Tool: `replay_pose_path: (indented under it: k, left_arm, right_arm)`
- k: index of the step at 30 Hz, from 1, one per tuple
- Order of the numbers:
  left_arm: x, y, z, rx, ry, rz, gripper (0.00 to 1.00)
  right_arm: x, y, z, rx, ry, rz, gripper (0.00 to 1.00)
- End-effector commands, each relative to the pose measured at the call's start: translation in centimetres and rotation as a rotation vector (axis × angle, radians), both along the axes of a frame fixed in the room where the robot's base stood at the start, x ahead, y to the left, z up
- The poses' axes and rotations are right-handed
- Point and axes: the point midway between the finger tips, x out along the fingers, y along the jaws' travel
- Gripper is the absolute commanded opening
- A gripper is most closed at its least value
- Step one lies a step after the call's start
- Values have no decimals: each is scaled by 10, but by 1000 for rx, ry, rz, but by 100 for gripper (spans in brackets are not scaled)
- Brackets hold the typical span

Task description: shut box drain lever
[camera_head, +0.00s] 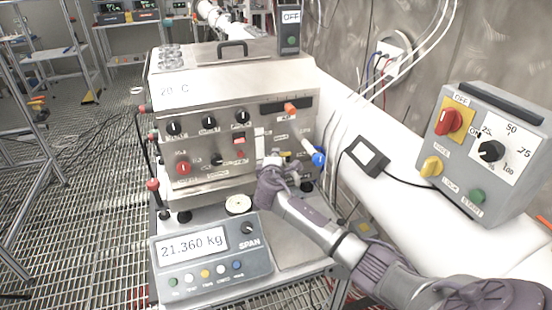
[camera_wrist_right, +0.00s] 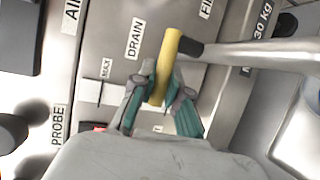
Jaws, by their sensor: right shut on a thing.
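The steel box (camera_head: 190,95) with a front of knobs and labels stands on a metal bench. My right gripper (camera_head: 272,162) reaches its lower right front from the right. In the right wrist view, its teal-padded fingers (camera_wrist_right: 160,100) are shut on the yellow drain lever (camera_wrist_right: 168,58), one on each side of its shaft. The lever stands slantwise just right of the DRAIN label (camera_wrist_right: 135,38), and its top sticks out beyond the fingers. In the head view my gripper hides most of the lever. My left gripper is in neither view.
A steel tube with a black end (camera_wrist_right: 240,52) passes close to the lever's top. A blue-ended handle (camera_head: 318,158) is right of my gripper. A scale display (camera_head: 210,255) stands in front of the box, and a grey control box (camera_head: 483,150) is at the right.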

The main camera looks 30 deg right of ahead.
Motion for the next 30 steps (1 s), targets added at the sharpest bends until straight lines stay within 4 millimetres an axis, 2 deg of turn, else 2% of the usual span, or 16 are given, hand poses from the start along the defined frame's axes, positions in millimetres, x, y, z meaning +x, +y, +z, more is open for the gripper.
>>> replay_pose_path:
  k: [1, 2, 6, 7, 19, 23, 30]
  left_arm:
    - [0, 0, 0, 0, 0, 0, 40]
    - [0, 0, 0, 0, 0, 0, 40]
    - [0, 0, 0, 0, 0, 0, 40]
    - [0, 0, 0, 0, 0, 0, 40]
    - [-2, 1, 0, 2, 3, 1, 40]
    - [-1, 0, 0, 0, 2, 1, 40]
    - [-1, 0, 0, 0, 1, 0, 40]
  right_arm:
    - [0, -1, -1, 0, 1, -2, 0]
    - [0, -1, -1, 0, 1, -2, 16]
    - [0, -1, 0, 0, 1, -1, 39]
    - [0, -1, 0, 0, 1, -1, 40]
    - [-6, 4, 1, 1, -1, 1, 40]
    - [-20, 15, 3, 2, 0, 2, 40]
    - [-59, 45, 12, 3, 1, 4, 40]
